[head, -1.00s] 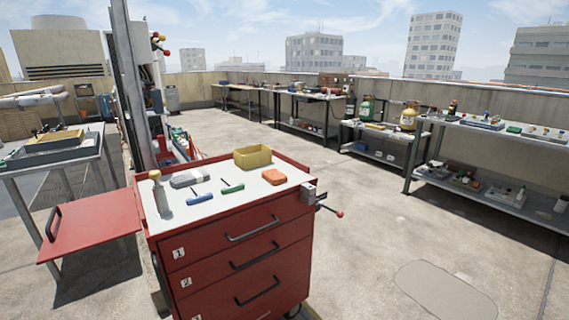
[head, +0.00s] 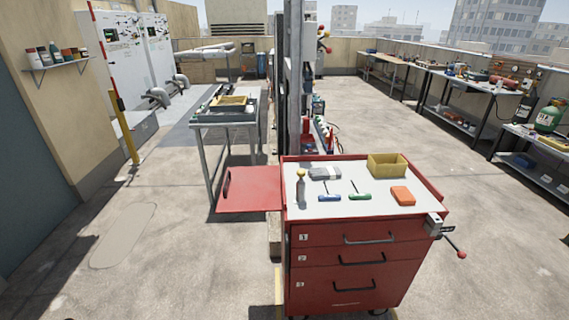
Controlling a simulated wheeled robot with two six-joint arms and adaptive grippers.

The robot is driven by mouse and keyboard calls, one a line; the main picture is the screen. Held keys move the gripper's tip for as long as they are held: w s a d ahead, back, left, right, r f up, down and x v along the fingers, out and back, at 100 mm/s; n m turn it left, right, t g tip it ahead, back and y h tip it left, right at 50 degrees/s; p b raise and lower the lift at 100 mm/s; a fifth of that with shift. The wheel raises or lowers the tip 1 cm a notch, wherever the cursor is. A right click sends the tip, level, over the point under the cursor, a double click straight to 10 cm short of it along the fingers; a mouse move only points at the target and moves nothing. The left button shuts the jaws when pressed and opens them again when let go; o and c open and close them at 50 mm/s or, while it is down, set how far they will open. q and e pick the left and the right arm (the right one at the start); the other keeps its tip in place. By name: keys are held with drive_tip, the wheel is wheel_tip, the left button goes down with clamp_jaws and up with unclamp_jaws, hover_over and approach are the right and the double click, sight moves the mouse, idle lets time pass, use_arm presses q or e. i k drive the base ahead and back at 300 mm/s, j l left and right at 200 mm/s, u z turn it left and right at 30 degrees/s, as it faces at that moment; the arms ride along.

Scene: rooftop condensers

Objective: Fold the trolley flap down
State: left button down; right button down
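The red tool trolley (head: 352,270) stands right of centre in the head view, with several drawers facing me and a pale top. Its red flap (head: 250,190) sticks out level from the left side, next to the top's left edge, and is raised. A dark handle (head: 227,182) sits near the flap's outer end. Any support under the flap is hidden. Neither of my grippers shows in this view.
On the trolley top are a yellow bin (head: 387,166), an orange block (head: 403,195), two T-handled tools and a bottle. A vise (head: 434,225) juts from the right corner. A metal table (head: 222,122) stands behind the flap. Floor left of the trolley is clear.

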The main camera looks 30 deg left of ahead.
sight(244, 190)
drive_tip(key=u, duration=1.2)
